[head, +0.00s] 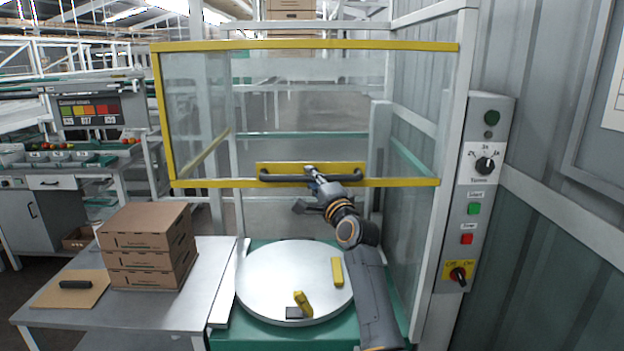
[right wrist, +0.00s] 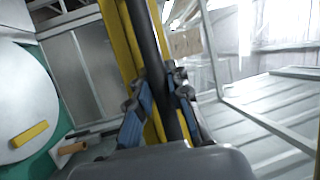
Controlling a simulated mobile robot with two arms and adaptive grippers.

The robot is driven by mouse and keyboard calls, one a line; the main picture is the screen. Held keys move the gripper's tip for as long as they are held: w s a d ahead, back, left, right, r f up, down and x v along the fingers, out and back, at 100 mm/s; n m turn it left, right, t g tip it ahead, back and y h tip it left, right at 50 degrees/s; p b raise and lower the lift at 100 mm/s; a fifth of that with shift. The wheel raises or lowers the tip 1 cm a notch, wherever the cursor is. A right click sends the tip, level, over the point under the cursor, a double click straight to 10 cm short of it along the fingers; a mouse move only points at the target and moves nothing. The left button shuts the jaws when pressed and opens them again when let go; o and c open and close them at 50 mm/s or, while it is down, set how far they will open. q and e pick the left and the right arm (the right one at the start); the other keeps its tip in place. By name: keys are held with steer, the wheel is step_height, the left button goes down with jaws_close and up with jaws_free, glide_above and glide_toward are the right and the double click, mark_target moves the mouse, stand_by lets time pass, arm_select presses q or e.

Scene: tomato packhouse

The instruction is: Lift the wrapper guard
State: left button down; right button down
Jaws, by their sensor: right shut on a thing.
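The wrapper guard (head: 300,46) is a clear panel in a yellow frame, standing above the round turntable (head: 270,270). A black bar handle (head: 275,178) runs along a yellow plate on its lower edge. My right gripper (head: 312,176) is shut on this handle. In the right wrist view the dark handle bar (right wrist: 146,45) passes between the blue-padded fingers of my right gripper (right wrist: 160,105), beside the yellow frame. The guard's lower edge is clear above the turntable. My left gripper is not in view.
Two yellow blocks, one upright (head: 337,271) and one tilted (head: 303,303), are on the turntable. A steel table (head: 190,315) with stacked cartons (head: 145,245) stands at left. A control panel (head: 480,190) with a knob and buttons is on the right post.

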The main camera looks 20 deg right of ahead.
steer(key=c, duration=1.3)
jaws_free()
steer(key=shift+o, duration=0.2)
steer(key=shift+s+f, duration=0.1)
steer(key=shift+s, duration=0.35)
steer(key=v, duration=1.1)
